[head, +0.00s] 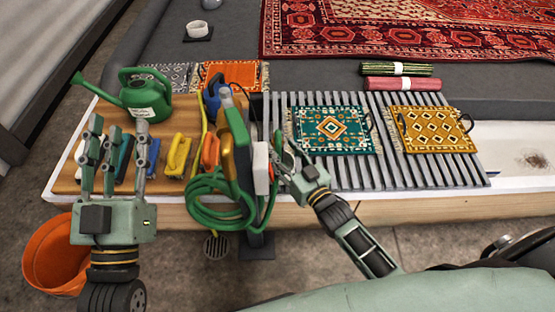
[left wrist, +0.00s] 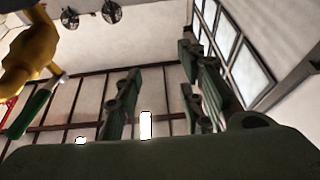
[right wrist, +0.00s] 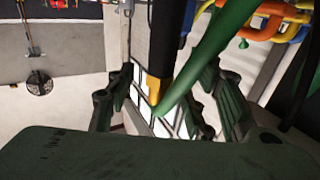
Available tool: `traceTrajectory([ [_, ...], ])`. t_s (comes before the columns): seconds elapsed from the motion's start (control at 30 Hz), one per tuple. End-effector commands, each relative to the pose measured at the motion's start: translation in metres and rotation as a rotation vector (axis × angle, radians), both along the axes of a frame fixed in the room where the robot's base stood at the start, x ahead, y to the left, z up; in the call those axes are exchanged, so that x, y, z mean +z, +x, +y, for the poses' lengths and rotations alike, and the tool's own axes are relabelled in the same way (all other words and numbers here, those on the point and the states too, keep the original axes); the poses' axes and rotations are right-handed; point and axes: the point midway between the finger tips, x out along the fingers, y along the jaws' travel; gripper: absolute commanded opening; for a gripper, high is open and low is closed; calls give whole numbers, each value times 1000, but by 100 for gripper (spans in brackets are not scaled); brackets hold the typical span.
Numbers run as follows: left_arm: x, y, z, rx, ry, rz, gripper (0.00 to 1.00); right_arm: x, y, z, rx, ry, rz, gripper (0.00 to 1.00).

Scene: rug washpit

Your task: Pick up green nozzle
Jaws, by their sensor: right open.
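A green tapered piece (right wrist: 215,50), possibly the green nozzle or part of the hose, runs between the fingers of my right gripper (right wrist: 165,100) in the right wrist view. Beside it is a black bar with a yellow tip (right wrist: 155,85). In the head view my right gripper (head: 283,158) is open beside the rack of tools, close to a white piece (head: 261,165); the nozzle cannot be told apart there with certainty. A green hose (head: 205,186) hangs coiled at the rack. My left gripper (head: 115,135) is open above the wooden board, away from the rack.
A green watering can (head: 147,98), a yellow brush (head: 177,156) and other tools stand on the wooden board. A teal rug (head: 333,129) and a yellow rug (head: 434,131) lie on the slatted grate (head: 388,165). An orange bucket (head: 62,255) is on the floor.

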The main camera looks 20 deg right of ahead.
Motion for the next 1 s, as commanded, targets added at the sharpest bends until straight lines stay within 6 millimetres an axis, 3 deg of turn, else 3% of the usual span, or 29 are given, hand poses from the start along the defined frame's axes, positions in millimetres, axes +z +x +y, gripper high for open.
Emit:
traceTrajectory([
  [0.3,43,-29,2,-15,-75,-262,36,0,29,8,0,0,0,48],
  [0.63,49,-33,2,-16,-83,-291,36,1,32,9,0,0,1,48],
  [1.0,49,-33,2,-16,-82,-290,36,1,32,8,0,0,1,16],
])
